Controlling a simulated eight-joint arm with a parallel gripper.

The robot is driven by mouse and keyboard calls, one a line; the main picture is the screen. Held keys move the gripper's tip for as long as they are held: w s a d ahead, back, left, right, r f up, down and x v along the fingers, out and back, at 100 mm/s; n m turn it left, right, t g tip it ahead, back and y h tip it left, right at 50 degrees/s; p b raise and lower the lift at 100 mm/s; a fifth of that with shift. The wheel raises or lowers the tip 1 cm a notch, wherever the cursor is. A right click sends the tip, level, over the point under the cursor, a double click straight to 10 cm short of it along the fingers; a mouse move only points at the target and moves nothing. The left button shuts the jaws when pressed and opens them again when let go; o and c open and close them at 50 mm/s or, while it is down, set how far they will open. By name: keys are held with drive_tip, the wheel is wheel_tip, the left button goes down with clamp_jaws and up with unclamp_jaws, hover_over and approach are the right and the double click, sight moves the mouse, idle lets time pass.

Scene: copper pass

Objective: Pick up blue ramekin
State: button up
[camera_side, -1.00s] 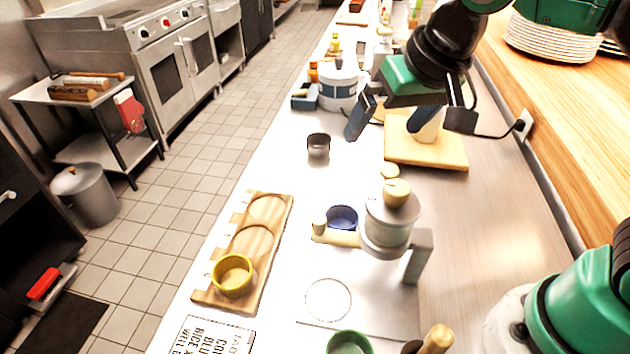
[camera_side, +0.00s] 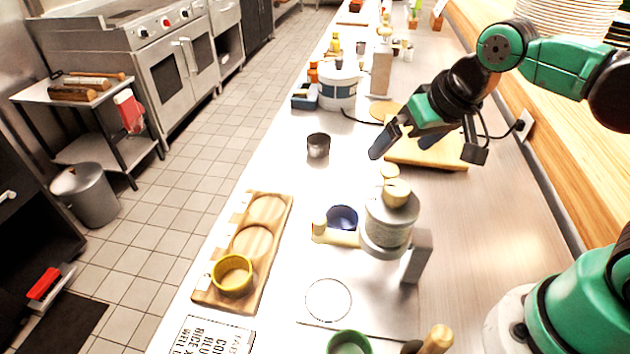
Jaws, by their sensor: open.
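The blue ramekin (camera_side: 342,216) stands on the steel counter, just left of and behind a grey dispenser-like press (camera_side: 389,222) with a cream handle. The handle end lies just in front of the ramekin and hides part of its lower side. My gripper (camera_side: 398,152) is open and empty. It hangs above the counter, farther back and to the right of the ramekin, near a wooden board. It is apart from the ramekin.
A wooden rack (camera_side: 266,285) holds a yellow ramekin (camera_side: 232,275) with empty round recesses behind it. A green ramekin (camera_side: 349,343) is at the front edge. A dark metal cup (camera_side: 318,146) stands behind the blue ramekin. A wooden board (camera_side: 428,153) lies under my gripper.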

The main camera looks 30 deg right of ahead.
sight(342, 217)
drive_tip(key=w+a+f+m+g, duration=0.2)
drive_tip(key=w+a+m+g, duration=0.1)
drive_tip(key=a+m+g, duration=0.4)
drive_tip(key=shift+t, duration=0.7)
drive_tip(key=f, duration=1.1)
drive_tip(key=shift+a, duration=0.2)
drive_tip(key=c, duration=1.3)
